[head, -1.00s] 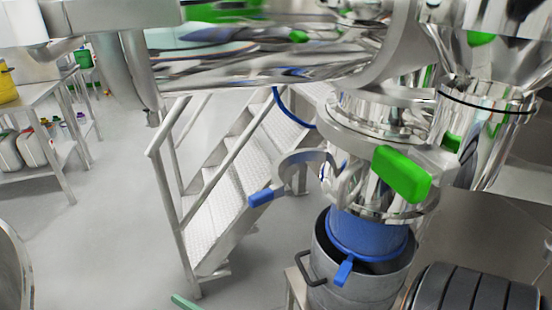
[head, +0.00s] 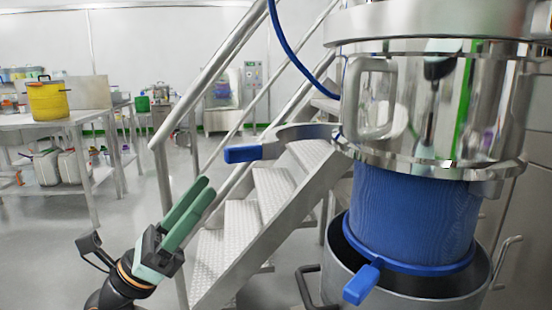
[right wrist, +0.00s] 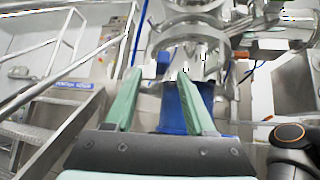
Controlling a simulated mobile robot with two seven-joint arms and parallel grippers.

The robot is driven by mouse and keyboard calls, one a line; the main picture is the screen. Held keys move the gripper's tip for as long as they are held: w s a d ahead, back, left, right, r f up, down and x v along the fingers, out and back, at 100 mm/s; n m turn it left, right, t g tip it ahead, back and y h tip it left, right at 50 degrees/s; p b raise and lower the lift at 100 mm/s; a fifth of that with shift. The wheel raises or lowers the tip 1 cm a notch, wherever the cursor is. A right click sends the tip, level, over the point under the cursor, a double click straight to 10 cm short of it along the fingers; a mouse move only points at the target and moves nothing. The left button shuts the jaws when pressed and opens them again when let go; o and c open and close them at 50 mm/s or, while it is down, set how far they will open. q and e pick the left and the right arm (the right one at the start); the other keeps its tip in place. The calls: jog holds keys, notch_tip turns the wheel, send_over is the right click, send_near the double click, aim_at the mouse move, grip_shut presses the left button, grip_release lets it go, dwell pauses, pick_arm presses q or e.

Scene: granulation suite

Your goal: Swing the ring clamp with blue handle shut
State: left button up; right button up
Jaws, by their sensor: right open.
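The ring clamp (head: 290,133) is a curved silver arm swung open to the left of the steel vessel, with a blue handle (head: 243,154) on its free end. The handle also shows small in the right wrist view (right wrist: 150,72), ahead between my fingers. My right gripper (head: 200,205) has two green fingers, points up and right, and appears below and left of the handle, apart from it. In the right wrist view its fingers (right wrist: 160,88) are spread with nothing between them. My left gripper is not in view.
A blue sleeve (head: 412,215) hangs below the vessel (head: 430,110) into a steel drum (head: 420,298). A second blue handle (head: 362,283) sticks out at the sleeve's lower ring. Metal stairs (head: 265,205) with rails stand behind my right gripper. Tables stand at the far left.

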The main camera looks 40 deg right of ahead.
aim_at(249, 144)
jog(key=shift+m+g, duration=0.4)
jog(key=shift+m, duration=0.2)
jog(key=x, duration=1.2)
jog(key=shift+s+d+f+b, duration=0.25)
jog(key=shift+s+d+b, duration=0.1)
jog(key=shift+d+b, duration=0.05)
jog(key=shift+c, duration=0.2)
grip_shut()
